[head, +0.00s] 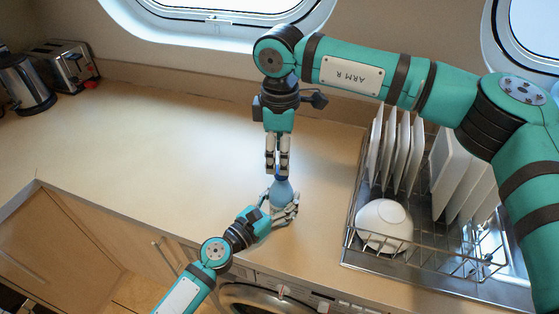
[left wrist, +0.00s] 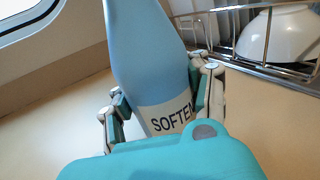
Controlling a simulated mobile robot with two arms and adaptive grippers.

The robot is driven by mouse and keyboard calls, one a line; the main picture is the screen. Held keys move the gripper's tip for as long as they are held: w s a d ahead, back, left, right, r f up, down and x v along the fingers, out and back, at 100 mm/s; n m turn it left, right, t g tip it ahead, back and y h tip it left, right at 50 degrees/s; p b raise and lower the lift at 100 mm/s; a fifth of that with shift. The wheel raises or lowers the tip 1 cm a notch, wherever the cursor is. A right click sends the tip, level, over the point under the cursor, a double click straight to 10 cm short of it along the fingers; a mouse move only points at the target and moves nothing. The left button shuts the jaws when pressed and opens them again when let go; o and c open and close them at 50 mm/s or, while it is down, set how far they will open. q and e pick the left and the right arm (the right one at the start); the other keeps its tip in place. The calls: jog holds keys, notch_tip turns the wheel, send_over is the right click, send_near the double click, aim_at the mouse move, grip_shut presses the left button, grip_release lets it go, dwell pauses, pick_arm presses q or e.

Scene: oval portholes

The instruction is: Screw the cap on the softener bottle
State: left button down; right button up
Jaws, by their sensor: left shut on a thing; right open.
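The light-blue softener bottle (head: 283,190) stands upright on the counter near its front edge. It also shows in the left wrist view (left wrist: 150,55), with a white label reading "SOFTEN" and its top cut off. My left gripper (head: 281,208) is shut around the bottle's lower body, with fingers on both sides of it in the left wrist view (left wrist: 160,108). A dark blue cap (head: 281,173) shows at the bottle's top; whether it is seated on the neck cannot be told. My right gripper (head: 278,168) points down from above, open, its fingertips at the cap.
A wire dish rack (head: 350,236) with upright white plates (head: 452,170) and a white bowl (head: 384,222) stands to the right. A toaster (head: 68,62) and a kettle (head: 27,85) are at the far left. The counter (head: 160,140) left of the bottle is clear.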

pick_arm(q)
jog(key=shift+s+f, duration=0.1)
jog(key=shift+f, duration=0.15)
pick_arm(e)
jog(key=shift+r, duration=0.55)
jog(key=shift+c, duration=0.5)
